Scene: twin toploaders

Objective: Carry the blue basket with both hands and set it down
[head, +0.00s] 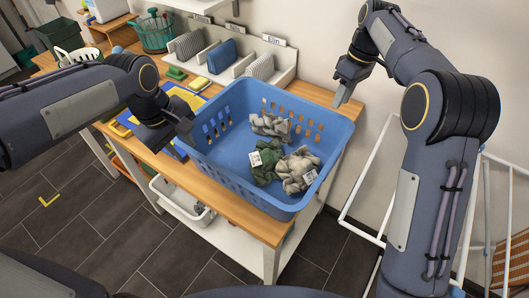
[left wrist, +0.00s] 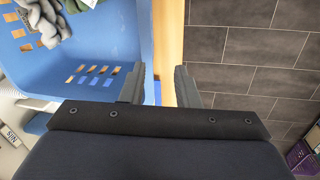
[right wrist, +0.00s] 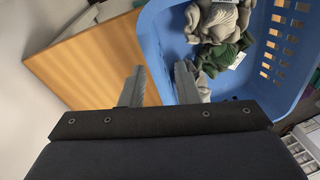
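The blue basket (head: 232,182) stands upright on the wooden table, with crumpled grey cloths (head: 298,170) and a green cloth (head: 266,163) inside, some with white tags. My left gripper (head: 182,140) is at the basket's left rim; in the left wrist view its fingers (left wrist: 160,76) are apart, with the basket's edge (left wrist: 147,35) between them. My right gripper (head: 345,92) is at the far right rim; in the right wrist view its fingers (right wrist: 160,74) are apart, with the rim (right wrist: 153,40) between them. I cannot tell whether either gripper touches the basket.
A rack of labelled dividers (head: 222,60) stands behind the basket against the wall. A teal basket (head: 154,34) is at the back left of the table. A white bin (head: 182,200) sits on the lower shelf. A white drying frame (head: 372,180) stands right of the table.

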